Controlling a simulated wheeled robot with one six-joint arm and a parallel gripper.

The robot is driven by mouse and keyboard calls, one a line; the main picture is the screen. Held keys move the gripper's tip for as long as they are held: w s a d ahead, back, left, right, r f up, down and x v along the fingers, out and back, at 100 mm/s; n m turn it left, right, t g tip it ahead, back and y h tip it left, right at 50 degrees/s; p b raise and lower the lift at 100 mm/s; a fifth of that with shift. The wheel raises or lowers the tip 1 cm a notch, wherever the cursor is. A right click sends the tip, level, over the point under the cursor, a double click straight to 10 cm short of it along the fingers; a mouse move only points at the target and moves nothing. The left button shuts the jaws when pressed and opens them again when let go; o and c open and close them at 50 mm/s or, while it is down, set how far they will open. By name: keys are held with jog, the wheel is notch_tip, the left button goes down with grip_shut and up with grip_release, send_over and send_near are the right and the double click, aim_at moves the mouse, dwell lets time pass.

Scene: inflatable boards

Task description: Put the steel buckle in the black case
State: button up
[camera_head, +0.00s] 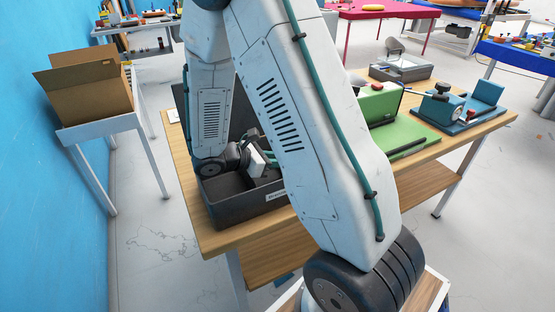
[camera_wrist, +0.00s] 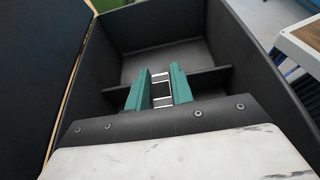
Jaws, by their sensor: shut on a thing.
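My gripper (camera_wrist: 161,91) is shut on the steel buckle (camera_wrist: 161,101), a small bright metal frame with crossbars, held between two teal fingers in the wrist view. The black case (camera_wrist: 240,75) is open around and below the fingers, with a dark floor and low dividers. The buckle is over the inside of the case near a divider; I cannot tell whether it touches the floor. In the head view the black case (camera_head: 222,212) stands at the left end of the wooden table, and my arm covers much of it. The buckle is hidden there.
A cardboard box (camera_head: 88,90) stands on a side table at left.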

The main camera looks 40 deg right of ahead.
jog(key=shift+f, duration=0.25)
jog(key=shift+s+a+f, duration=0.1)
jog(key=shift+f, duration=0.25)
jog(key=o, duration=1)
jog(key=shift+s+f, duration=0.1)
jog(key=shift+s, duration=0.05)
jog(key=shift+r, duration=0.65)
jog(key=v, duration=1.2)
jog(key=shift+s+a+r+m+t+y, duration=1.05)
jog(key=shift+s+r+m+y, duration=1.25)
jog(key=shift+s, duration=1.2)
jog(key=shift+s+a+r+m+t+y, duration=0.6)
jog(key=shift+s+a+r+m+y, duration=1.05)
jog(key=shift+s+r+m, duration=1.45)
jog(key=shift+s+a+r+m+t+y, duration=0.85)
jog(key=shift+s+r+m+y, duration=1.4)
jog(key=shift+s, duration=1.65)
